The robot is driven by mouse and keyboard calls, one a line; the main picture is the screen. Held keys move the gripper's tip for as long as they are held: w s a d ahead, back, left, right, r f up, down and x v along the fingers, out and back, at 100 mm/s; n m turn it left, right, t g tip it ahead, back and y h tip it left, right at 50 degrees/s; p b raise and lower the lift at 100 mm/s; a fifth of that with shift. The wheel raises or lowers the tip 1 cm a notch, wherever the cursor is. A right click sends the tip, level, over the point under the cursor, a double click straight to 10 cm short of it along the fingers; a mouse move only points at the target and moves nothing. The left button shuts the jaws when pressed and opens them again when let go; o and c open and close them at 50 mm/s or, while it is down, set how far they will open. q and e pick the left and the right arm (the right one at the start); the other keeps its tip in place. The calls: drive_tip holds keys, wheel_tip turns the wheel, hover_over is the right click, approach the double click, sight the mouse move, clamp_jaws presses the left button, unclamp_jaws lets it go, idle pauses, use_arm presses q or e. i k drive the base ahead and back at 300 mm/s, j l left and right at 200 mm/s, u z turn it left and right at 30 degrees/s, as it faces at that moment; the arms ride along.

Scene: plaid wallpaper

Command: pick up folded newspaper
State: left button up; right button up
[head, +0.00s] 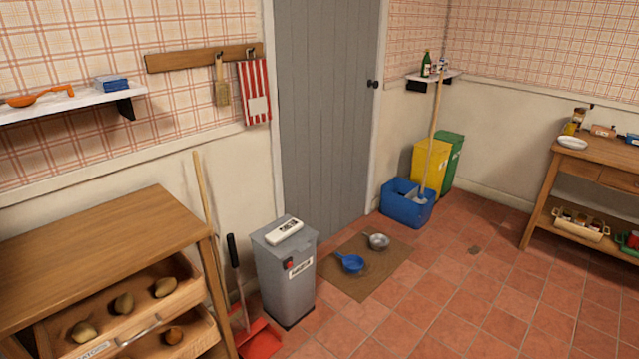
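A small white oblong thing with dark marks (285,231) lies flat on top of a grey bin (286,278), left of the middle in the head view. It may be the folded newspaper, but it is too small to tell. No other newspaper shows clearly. Neither of my grippers is in view.
A wooden cabinet (95,232) with drawers stands at the left, with a broom and a red dustpan (260,340) between it and the bin. A brown mat (352,282) with two pans lies right of the bin. The tiled floor (455,310) at front right is clear.

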sight(288, 229)
drive_tip(key=i+l+z, duration=0.1)
drive_tip(key=i+z, duration=0.15)
drive_tip(key=i, duration=0.45)
drive_tip(key=i+z, duration=0.25)
drive_tip(key=i, duration=0.45)
drive_tip(key=i+j+z, duration=0.25)
drive_tip(key=i, duration=0.45)
drive_tip(key=i+l+u, duration=0.1)
drive_tip(key=i+u, duration=0.25)
drive_tip(key=i+l+u, duration=0.35)
drive_tip(key=i, duration=0.15)
drive_tip(key=j, duration=0.1)
